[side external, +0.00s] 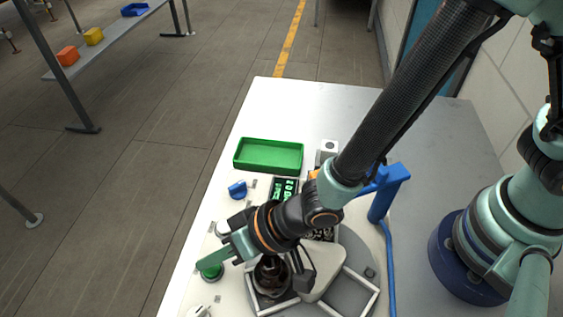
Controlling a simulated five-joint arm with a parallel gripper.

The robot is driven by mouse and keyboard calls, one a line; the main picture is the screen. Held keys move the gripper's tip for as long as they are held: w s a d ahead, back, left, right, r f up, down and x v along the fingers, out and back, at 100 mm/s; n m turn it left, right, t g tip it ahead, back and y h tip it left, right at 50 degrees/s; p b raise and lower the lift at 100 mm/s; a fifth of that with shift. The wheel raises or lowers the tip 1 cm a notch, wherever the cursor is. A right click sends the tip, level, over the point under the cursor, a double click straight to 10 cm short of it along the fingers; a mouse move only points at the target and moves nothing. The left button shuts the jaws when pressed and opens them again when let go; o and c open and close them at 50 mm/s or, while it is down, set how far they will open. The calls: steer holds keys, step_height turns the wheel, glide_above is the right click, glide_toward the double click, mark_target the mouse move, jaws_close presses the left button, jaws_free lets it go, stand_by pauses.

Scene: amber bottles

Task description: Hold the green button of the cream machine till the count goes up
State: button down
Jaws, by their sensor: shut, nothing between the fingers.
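The cream machine (222,217) lies on the white table and has a dark display with green digits (284,187), partly hidden by my arm and too small to read surely. Its green button (213,273) sits near the left edge, low in the picture. My gripper (203,266) is shut and empty, with its green fingers reaching left and down over the button. The fingertips hide part of the button; I cannot tell whether they touch it or press it.
A dark amber bottle (270,277) stands in a white-framed holder just right of my gripper. A blue knob (237,190) and a green tray (268,142) are farther back. A blue post (381,205) stands right of my wrist.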

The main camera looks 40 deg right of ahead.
mark_target(218, 267)
steer(key=shift+s+d+f, duration=0.15)
steer(key=shift+f, duration=0.3)
steer(key=shift+s+d+f, duration=0.15)
steer(key=shift+f, duration=0.25)
steer(key=shift+w, duration=0.1)
stand_by(1.1)
steer(key=shift+r, duration=0.15)
stand_by(2.6)
steer(key=shift+r, duration=1.15)
steer(key=shift+a, duration=0.1)
steer(key=shift+w+r, duration=0.1)
steer(key=shift+r, duration=2.45)
